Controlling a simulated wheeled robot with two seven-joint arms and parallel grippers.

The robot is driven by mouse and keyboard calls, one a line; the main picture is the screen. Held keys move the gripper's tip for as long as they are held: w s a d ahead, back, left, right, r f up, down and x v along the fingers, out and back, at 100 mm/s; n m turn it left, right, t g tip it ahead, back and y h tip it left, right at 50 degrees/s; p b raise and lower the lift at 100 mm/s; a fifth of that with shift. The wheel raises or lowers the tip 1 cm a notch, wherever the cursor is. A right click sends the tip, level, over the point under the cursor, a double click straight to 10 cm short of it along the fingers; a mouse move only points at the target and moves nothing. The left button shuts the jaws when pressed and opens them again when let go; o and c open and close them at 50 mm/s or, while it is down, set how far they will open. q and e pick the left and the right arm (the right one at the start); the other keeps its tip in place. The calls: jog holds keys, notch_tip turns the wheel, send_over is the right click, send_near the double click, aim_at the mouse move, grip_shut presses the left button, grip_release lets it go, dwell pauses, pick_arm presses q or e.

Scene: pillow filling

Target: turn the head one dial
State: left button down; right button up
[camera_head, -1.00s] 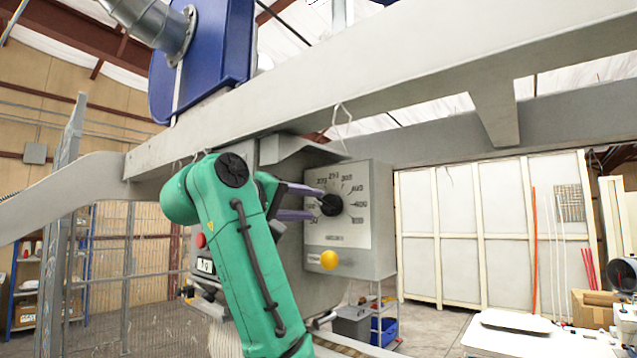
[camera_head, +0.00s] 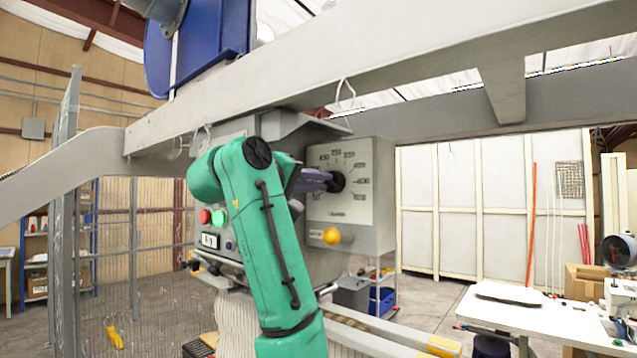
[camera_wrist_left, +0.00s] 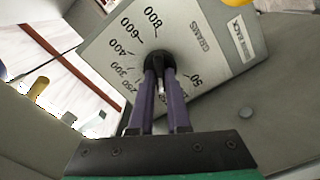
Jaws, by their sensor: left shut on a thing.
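The dial is a black knob (camera_head: 337,182) on a pale grey panel with printed numbers around it, on the front of the machine's box. In the left wrist view the knob (camera_wrist_left: 158,64) sits in the middle of the number ring, with the word GRAMS on the panel. My left gripper (camera_head: 326,181) is shut on the knob, its two purple fingers reaching in from the left. The fingertips (camera_wrist_left: 160,73) touch the knob from both sides in the left wrist view and hide part of it. My right gripper is not in view.
A yellow ball knob (camera_head: 331,236) sticks out below the dial panel. A green lit button (camera_head: 218,217) and a red one (camera_head: 204,216) are left of my arm. A large grey beam (camera_head: 330,65) runs above. A white table (camera_head: 540,320) stands at the right.

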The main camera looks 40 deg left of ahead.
pick_arm(q)
jog(key=m+b, duration=0.1)
jog(key=m, duration=0.2)
jog(key=shift+f, duration=0.1)
jog(key=m+b, duration=0.1)
jog(key=m, duration=0.1)
jog(key=shift+m, duration=0.4)
jog(key=m+b, duration=0.1)
jog(key=m, duration=0.1)
jog(key=shift+m, duration=0.3)
jog(key=m, duration=0.3)
jog(key=shift+m, duration=0.4)
jog(key=m+p, duration=0.1)
jog(key=m, duration=1)
jog(key=shift+m, duration=0.3)
